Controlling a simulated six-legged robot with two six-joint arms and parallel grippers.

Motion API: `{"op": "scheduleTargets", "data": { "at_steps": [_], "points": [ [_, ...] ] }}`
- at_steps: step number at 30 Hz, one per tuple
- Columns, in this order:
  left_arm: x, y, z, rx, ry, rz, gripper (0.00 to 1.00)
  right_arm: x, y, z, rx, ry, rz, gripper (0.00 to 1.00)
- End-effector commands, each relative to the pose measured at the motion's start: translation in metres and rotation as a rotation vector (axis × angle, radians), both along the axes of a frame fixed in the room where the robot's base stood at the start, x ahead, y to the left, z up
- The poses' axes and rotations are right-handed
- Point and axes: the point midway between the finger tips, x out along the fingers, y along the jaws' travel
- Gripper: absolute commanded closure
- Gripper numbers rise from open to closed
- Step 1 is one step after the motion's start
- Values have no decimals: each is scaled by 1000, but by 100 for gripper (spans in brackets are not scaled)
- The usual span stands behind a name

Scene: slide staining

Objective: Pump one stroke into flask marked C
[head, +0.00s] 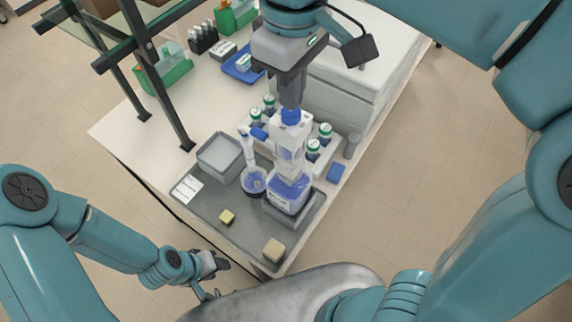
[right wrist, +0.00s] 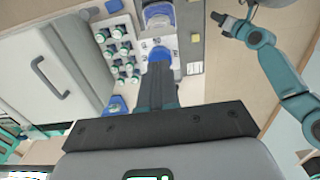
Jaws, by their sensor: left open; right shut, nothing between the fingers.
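A bottle-top dispenser (head: 289,150) with a blue cap stands upright on a bottle holding blue liquid (head: 287,196), in a dark tray. A narrow-necked flask (head: 253,180) with some blue liquid stands just left of it; I cannot read a letter on it. My right gripper (head: 291,104) is shut and empty, pointing down right at the blue cap; whether it touches is unclear. In the right wrist view the fingers (right wrist: 157,88) end at the blue cap (right wrist: 160,55). My left gripper (head: 213,290) is open and empty, low beside the bench's near edge.
Several green-capped bottles (head: 313,150) stand behind the dispenser. A white cabinet (head: 335,95) and a dark shelf frame (head: 160,80) flank the bench.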

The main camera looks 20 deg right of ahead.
Motion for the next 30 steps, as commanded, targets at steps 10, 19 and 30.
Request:
{"op": "scheduleTargets", "data": {
  "at_steps": [10, 19, 30],
  "points": [
    [0, 0, 0, 0, 0, 0, 57, 1, 1, 18, 0, -2, 1, 100],
    [0, 0, 0, 0, 0, 0, 57, 0, 0, 47, 0, 0, 0, 100],
    [0, 0, 0, 0, 0, 0, 57, 0, 0, 50, 0, 0, 0, 100]
  ]
}}
